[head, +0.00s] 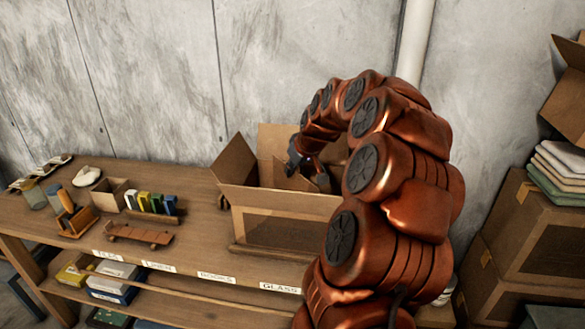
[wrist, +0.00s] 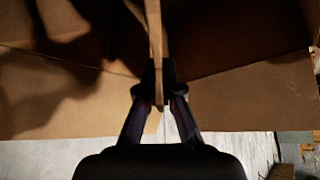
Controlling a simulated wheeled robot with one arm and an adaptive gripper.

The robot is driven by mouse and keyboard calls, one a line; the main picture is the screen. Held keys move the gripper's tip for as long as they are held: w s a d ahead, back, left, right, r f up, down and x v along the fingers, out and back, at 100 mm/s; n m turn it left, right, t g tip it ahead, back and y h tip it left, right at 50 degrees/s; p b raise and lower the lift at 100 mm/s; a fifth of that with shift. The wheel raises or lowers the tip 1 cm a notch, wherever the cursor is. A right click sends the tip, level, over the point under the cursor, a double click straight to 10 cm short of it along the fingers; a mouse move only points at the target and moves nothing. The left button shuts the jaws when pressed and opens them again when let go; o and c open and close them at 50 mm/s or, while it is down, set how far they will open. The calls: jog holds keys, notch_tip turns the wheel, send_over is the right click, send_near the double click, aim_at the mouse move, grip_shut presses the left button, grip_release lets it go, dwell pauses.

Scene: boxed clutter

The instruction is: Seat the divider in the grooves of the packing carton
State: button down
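The packing carton (head: 280,229) stands open on the wooden bench, flaps folded outward. My gripper (head: 300,166) is over the carton's opening, reached down from the right by my copper-coloured arm. In the wrist view my gripper (wrist: 160,84) is closed on the divider (wrist: 155,36), a thin brown board seen nearly edge-on. The divider runs from the fingertips in among the carton's shadowed brown walls (wrist: 235,98). The divider's lower edge and the grooves are hidden, so I cannot tell whether they meet.
Labels line the front edge. Stacked cartons (head: 530,235) with folded cloths stand right.

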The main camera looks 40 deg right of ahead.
jog(key=shift+f+b, duration=2.95)
jog(key=shift+f, duration=1.8)
jog(key=c, duration=1.2)
grip_release()
jog(key=shift+c, duration=0.2)
jog(key=shift+r, duration=0.2)
notch_tip(320, 180, up, 8)
jog(key=p, duration=0.1)
jog(key=shift+f, duration=0.15)
